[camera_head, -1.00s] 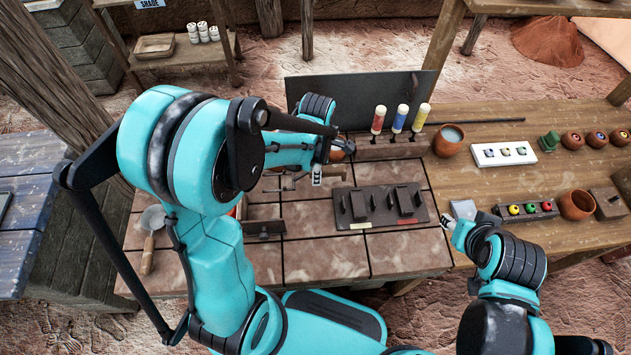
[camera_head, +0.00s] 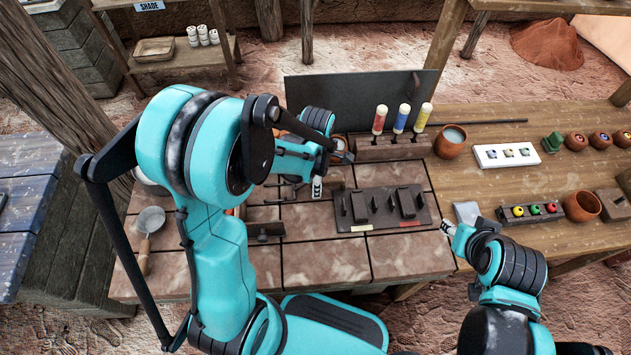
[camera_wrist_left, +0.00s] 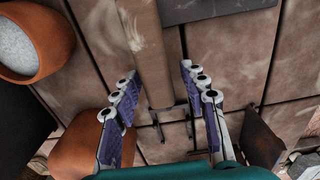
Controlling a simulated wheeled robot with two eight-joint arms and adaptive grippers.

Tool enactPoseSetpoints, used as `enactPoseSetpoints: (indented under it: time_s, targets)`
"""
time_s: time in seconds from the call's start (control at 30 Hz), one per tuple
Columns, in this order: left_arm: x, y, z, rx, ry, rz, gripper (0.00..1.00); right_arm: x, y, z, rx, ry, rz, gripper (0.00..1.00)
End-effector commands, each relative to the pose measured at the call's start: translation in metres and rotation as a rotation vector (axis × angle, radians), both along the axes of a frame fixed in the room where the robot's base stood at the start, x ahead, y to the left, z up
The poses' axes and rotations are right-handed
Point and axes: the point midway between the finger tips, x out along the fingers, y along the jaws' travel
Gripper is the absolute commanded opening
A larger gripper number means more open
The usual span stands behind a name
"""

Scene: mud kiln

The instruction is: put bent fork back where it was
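A wooden handle (camera_wrist_left: 150,50) with a small metal end piece (camera_wrist_left: 172,125) lies between my left fingers in the left wrist view. It may be the bent fork, but its bend cannot be made out. My left gripper (camera_wrist_left: 158,85) is open around the handle, with a gap visible on each side. In the head view my left gripper (camera_head: 317,186) is low over the tiled bench top (camera_head: 325,255), left of the dark plate (camera_head: 350,222), and my arm hides much around it. My right gripper (camera_head: 447,228) is near the bench's right edge; its finger opening is unclear.
A bottle rack (camera_head: 395,150) stands behind the plate. A dark upright piece (camera_head: 264,231) and a trowel (camera_head: 146,235) are at left. The front tiles are clear.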

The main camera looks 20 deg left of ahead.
Motion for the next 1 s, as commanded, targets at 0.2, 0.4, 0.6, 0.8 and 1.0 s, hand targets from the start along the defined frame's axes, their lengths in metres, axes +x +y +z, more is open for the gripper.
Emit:
enactPoseSetpoints:
  time_s: [0.2,0.4,0.6,0.8,1.0]
  targets:
    - [0.000,0.000,0.006,0.000,0.000,0.000,0.43,0.000,0.000,0.006,0.000,0.000,0.000,0.40]
    - [0.000,0.000,0.044,0.000,0.000,0.000,0.43,0.000,0.000,0.022,0.000,0.000,0.000,0.40]
    - [0.000,-0.001,0.089,0.000,0.000,0.000,0.43,0.000,0.000,0.039,0.000,0.000,0.000,0.40]
    - [0.000,-0.001,0.117,0.000,0.000,0.000,0.43,0.000,0.000,0.048,0.000,0.000,0.000,0.40]
    - [-0.005,-0.001,0.134,0.000,-0.030,-0.099,0.43,0.000,0.000,0.049,0.000,0.000,0.000,0.40]
